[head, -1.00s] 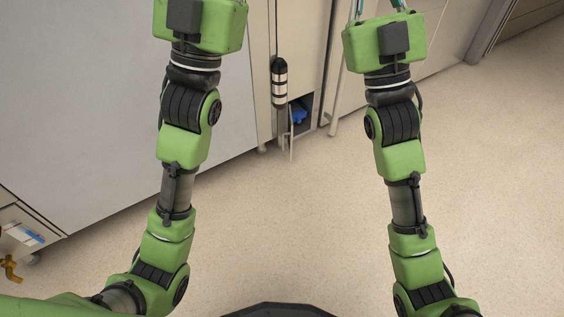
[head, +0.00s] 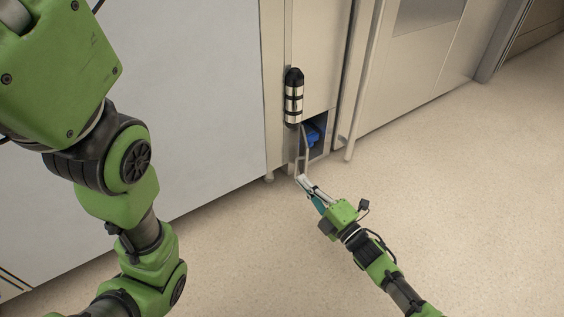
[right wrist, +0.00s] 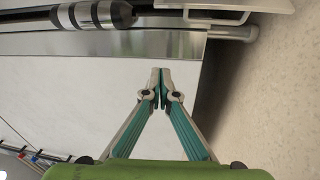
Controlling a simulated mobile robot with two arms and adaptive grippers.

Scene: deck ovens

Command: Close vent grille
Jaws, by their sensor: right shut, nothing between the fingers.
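The vent grille (head: 303,150) is a thin pale panel low on the steel wall. It stands swung out, seen nearly edge-on, beside a dark opening (head: 320,140) with a blue object (head: 312,134) inside. My right gripper (head: 300,179) is shut and empty, with its tips by the grille's lower end; I cannot tell whether they touch. In the right wrist view the closed fingertips (right wrist: 161,73) show in front of a white panel, with a pale plate edge at the upper right. My left arm comes in from the left; its gripper is out of view.
A black-and-silver cylinder (head: 293,97) is mounted just above the grille; it also shows in the right wrist view (right wrist: 95,15). A vertical pole (head: 361,85) stands right of the opening. A large white panel (head: 205,95) is at the left. The floor (head: 440,190) is clear.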

